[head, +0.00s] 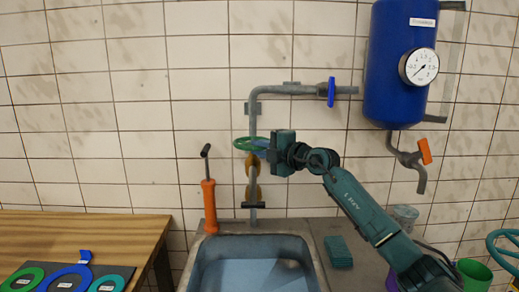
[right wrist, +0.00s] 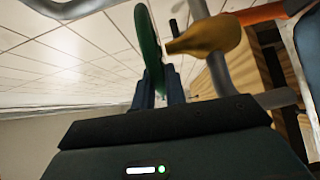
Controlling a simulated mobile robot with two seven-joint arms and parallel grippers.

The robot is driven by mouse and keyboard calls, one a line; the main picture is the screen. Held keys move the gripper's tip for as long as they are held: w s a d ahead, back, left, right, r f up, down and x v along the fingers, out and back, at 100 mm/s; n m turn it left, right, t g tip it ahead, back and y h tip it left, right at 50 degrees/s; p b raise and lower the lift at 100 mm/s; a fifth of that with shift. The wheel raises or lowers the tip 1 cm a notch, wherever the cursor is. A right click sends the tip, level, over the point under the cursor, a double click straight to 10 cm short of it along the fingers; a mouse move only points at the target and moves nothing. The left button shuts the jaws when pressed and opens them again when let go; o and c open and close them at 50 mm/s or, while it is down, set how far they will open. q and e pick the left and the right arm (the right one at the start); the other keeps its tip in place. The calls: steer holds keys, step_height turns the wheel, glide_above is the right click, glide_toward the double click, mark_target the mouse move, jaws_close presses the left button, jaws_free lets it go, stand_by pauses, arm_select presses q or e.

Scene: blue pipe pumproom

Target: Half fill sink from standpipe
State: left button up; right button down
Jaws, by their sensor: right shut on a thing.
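The standpipe is a grey pipe (head: 254,118) on the tiled wall, with a green handwheel (head: 250,144) above the sink. A brass-coloured part sits just below the wheel. My right gripper (head: 266,148) is shut on the green handwheel; the right wrist view shows the wheel (right wrist: 148,45) edge-on between the fingers, beside the brass part (right wrist: 208,38). The metal sink (head: 299,238) stands below, and its basin shows a bluish-grey surface, apparently water. Its exact level I cannot tell. The pipe's lower end shows behind the sink's back edge. My left gripper is out of view.
A blue tank (head: 394,65) with a gauge (head: 419,66) and an orange-handled tap (head: 424,150) hangs at right. A blue valve wheel (head: 331,91) is on the upper pipe. An orange-bodied pump (head: 209,200) stands left of the sink. A wooden table (head: 90,232) and green sponge (head: 338,251) flank it.

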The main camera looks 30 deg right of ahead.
steer(key=shift+d, duration=0.1)
steer(key=shift+d+r+n+g+y, duration=0.1)
steer(key=shift+d+n+g+y, duration=0.25)
steer(key=shift+n+y, duration=0.5)
steer(key=shift+d+n+g+y, duration=0.2)
steer(key=shift+n+g+y, duration=0.3)
steer(key=shift+y, duration=0.55)
steer(key=shift+w+d+n+g+y+p, duration=0.1)
steer(key=shift+d+n+g+y+p, duration=0.25)
steer(key=shift+n+g+y, duration=0.4)
steer(key=shift+w+d+n+g+y+p, duration=0.1)
steer(key=shift+d+n+g+y+p, duration=0.15)
steer(key=shift+n+g+y, duration=0.5)
steer(key=shift+t+y, duration=0.25)
steer(key=shift+y, duration=0.05)
steer(key=c, duration=1.5)
jaws_free()
steer(key=shift+o, duration=0.2)
steer(key=shift+s, duration=0.1)
steer(key=b+v, duration=0.3)
steer(key=v, duration=1)
